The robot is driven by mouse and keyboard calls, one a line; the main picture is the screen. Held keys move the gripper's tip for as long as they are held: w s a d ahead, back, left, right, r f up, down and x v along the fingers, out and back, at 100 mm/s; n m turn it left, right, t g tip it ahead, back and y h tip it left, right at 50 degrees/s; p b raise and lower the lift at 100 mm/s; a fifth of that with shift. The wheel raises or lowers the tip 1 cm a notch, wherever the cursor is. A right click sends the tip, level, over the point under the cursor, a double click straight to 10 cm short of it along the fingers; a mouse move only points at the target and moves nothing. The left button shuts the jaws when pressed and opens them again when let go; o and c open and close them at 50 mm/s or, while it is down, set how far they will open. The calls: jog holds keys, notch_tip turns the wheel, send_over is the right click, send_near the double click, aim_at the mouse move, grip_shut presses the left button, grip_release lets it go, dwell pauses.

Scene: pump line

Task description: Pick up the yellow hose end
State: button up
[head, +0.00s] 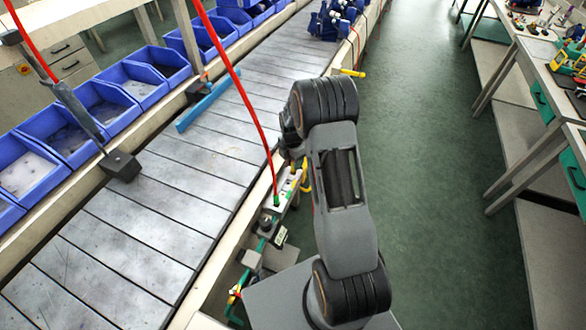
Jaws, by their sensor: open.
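My arm reaches up the picture from the bottom, beside the conveyor's right edge. My gripper (291,158) is a small dark shape left of the arm's upper joint, partly hidden by it; it is open. A yellow piece (305,180) shows just below the gripper, beside a pale block on the conveyor's side; I cannot tell if it is a hose end. Another yellow piece (352,73) sticks out from the conveyor's right edge farther back, apart from the gripper. A red hose (243,92) hangs from above to a green end at the pale block, close to the gripper.
The slatted conveyor (165,190) runs diagonally, with a blue bar (208,100) across part of it. Blue bins (100,105) line its left side. Blue pumps (333,20) stand at its far end. Benches (550,70) with tools are at right; the green floor (430,170) between is clear.

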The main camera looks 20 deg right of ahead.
jog(key=shift+s+d+f+p, duration=0.1)
jog(key=shift+f+p, duration=0.15)
jog(key=shift+f, duration=1)
jog(key=shift+s+d+f+p, duration=0.1)
jog(key=shift+f+p, duration=0.15)
jog(key=shift+f, duration=1)
jog(key=shift+c, duration=0.5)
grip_shut()
